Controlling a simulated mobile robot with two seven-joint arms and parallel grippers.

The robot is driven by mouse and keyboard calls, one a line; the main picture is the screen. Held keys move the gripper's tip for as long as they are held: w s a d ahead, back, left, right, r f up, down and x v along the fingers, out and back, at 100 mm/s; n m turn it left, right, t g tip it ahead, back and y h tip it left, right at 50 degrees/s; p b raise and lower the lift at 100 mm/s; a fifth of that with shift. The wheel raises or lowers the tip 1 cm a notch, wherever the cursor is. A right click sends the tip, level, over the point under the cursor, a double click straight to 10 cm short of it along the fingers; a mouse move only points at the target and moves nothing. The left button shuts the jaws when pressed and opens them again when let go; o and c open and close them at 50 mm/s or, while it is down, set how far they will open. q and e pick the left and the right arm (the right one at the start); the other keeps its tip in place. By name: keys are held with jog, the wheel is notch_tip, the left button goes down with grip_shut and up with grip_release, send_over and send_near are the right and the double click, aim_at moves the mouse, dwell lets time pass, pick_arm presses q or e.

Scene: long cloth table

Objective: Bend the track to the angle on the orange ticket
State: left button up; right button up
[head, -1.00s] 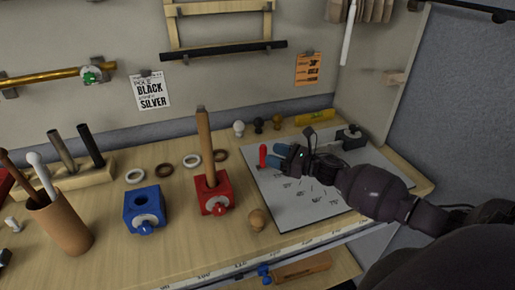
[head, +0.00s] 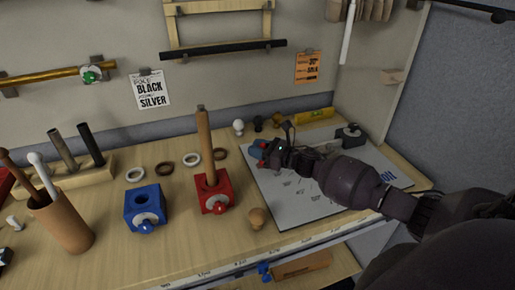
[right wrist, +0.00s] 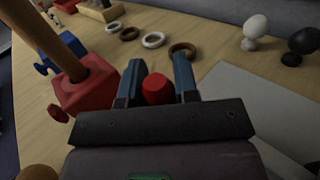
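The orange ticket (head: 308,67) hangs on the back wall; its top line seems to read 30°, the rest is too small to read. A white board (head: 290,205) with printed marks lies at the right of the table. A red upright handle (head: 263,158) stands at its far left part and is partly hidden by my right gripper (head: 266,154). In the right wrist view the red handle (right wrist: 157,89) is between the blue fingers of my right gripper (right wrist: 158,84), with small gaps at its sides. I cannot make out the track. My left gripper is not in view.
A red block (head: 214,194) with an upright wooden pole and a blue block (head: 145,208) stand left of the board. Several rings and small knobs lie behind. A dark clamp-like block (head: 350,137) sits at the board's far right.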

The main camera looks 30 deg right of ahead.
grip_shut()
jog(key=s+n+g+y+b, duration=0.3)
jog(key=s+n+g+y, duration=0.2)
jog(key=s, duration=0.7)
jog(key=shift+s+a+n+g+y+b, duration=0.2)
jog(key=shift+s+n+g+y+b, duration=0.15)
jog(key=shift+g+y, duration=0.25)
jog(key=shift+w+r, duration=0.1)
jog(key=o, duration=0.5)
grip_release()
